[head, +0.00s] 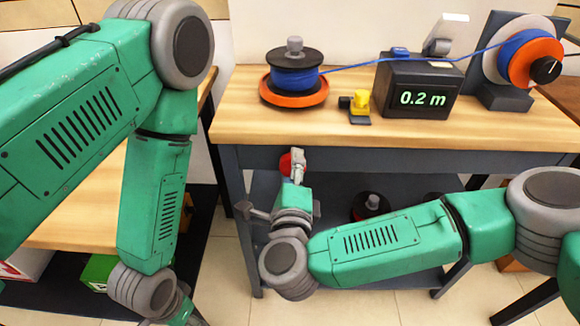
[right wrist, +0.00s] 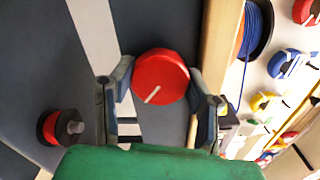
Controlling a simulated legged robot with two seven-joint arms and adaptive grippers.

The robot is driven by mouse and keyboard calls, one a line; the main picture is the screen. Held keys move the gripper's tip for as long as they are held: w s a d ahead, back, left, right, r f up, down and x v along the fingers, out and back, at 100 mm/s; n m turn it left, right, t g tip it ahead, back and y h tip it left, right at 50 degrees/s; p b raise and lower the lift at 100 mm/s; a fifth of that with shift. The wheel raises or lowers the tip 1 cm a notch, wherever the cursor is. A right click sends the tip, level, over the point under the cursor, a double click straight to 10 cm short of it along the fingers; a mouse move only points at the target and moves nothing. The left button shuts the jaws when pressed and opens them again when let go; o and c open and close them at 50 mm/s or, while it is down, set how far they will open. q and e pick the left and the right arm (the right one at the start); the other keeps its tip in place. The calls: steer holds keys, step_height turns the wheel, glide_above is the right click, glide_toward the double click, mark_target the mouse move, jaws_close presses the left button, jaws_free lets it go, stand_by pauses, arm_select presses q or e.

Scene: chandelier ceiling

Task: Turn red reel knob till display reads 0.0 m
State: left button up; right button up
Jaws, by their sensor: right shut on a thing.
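The red reel knob (head: 285,164) is on the front edge of the workbench, below the spool on the left. In the right wrist view the knob (right wrist: 161,70) has a white pointer line slanting toward its lower left. My right gripper (head: 296,168) is shut on the knob, with one finger on each side of it in the right wrist view (right wrist: 162,84). The black display box (head: 396,105) on the bench reads 0.2 m in green. My left gripper (head: 183,313) hangs at the lower left, cut by the picture edge; its fingers do not show clearly.
A blue cable (head: 365,64) runs from the spool on an orange base (head: 298,95) past the display to an orange and blue reel (head: 532,58). A small yellow device (head: 361,102) stands near the display. A lower shelf under the bench holds a dark and red spool (head: 371,204).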

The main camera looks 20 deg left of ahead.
steer(key=shift+d+f, duration=0.15)
steer(key=shift+f, duration=0.3)
steer(key=o, duration=1.2)
steer(key=shift+c, duration=0.2)
steer(key=shift+d+r, duration=0.2)
steer(key=shift+r, duration=0.05)
steer(key=v, duration=1.2)
